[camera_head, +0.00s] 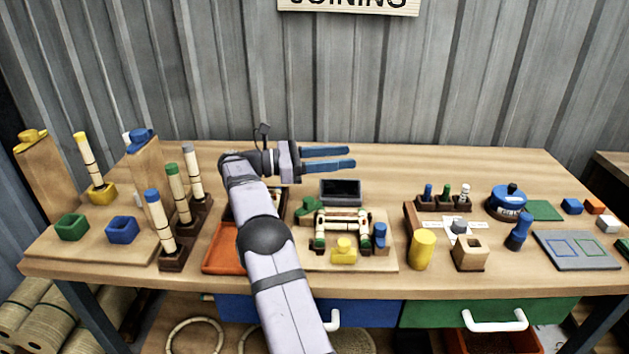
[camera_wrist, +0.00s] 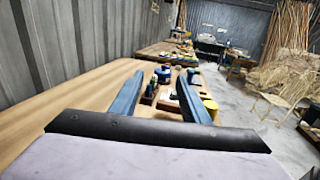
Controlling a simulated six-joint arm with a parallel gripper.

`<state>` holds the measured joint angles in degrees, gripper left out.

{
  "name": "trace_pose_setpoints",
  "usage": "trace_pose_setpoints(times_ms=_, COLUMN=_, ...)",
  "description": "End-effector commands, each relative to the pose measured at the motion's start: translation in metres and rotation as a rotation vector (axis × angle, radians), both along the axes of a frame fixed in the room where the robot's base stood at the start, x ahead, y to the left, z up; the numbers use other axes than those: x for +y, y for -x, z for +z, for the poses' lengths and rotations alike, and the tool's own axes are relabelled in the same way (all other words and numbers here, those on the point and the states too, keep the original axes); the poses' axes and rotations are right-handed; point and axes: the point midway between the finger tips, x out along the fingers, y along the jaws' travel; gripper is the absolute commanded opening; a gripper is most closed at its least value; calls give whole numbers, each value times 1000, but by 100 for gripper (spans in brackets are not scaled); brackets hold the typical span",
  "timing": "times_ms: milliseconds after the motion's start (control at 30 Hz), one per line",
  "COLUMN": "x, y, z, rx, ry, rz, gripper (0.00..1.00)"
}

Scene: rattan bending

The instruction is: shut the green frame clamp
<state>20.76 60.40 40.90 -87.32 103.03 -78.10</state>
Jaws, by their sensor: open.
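The green frame clamp (camera_head: 308,206) sits at the back left corner of a light board (camera_head: 380,262) in the head view. It is small there, and I cannot tell whether it is open or shut. A small rattan frame (camera_head: 342,217) lies on the board, with a yellow clamp (camera_head: 343,249) at its front and a blue clamp (camera_head: 380,235) at its right. My gripper (camera_head: 353,157) is open and empty, pointing right above the back of the table, behind and above the green clamp. Its two blue fingers also show in the wrist view (camera_wrist: 160,76). I cannot make out the green clamp there.
A dark box (camera_head: 341,188) stands behind the board. An orange tray (camera_head: 220,251) lies left of the board, partly behind my arm. A yellow cylinder (camera_head: 422,249) and a wooden block (camera_head: 470,254) stand right of it. Upright rattan poles (camera_head: 178,192) stand farther left. The back table strip is clear.

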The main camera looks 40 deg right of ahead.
Motion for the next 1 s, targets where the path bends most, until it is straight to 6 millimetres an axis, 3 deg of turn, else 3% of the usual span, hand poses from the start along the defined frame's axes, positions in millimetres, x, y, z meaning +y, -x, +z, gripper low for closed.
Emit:
trace_pose_setpoints(times_ms=33, x=-13, y=16, z=30, rx=-14, ry=6, rz=-34, gripper=42)
trace_pose_setpoints(times_ms=167, x=-45, y=61, z=90, rx=-53, ry=24, rz=-127, gripper=42)
trace_pose_setpoints(times_ms=300, x=-75, y=123, z=154, rx=-74, ry=34, rz=-243, gripper=42)
trace_pose_setpoints(times_ms=433, x=-91, y=185, z=176, rx=-124, ry=-76, rz=-366, gripper=42)
trace_pose_setpoints(times_ms=500, x=-93, y=214, z=167, rx=-186, ry=-198, rz=-420, gripper=42)
trace_pose_setpoints(times_ms=567, x=-90, y=229, z=149, rx=-252, ry=-309, rz=-448, gripper=42)
trace_pose_setpoints(times_ms=700, x=-70, y=233, z=97, rx=-427, ry=-553, rz=-475, gripper=42)
trace_pose_setpoints(times_ms=867, x=-29, y=200, z=34, rx=-662, ry=-804, rz=-474, gripper=42)
trace_pose_setpoints(times_ms=1000, x=15, y=148, z=-12, rx=-890, ry=-995, rz=-473, gripper=42)
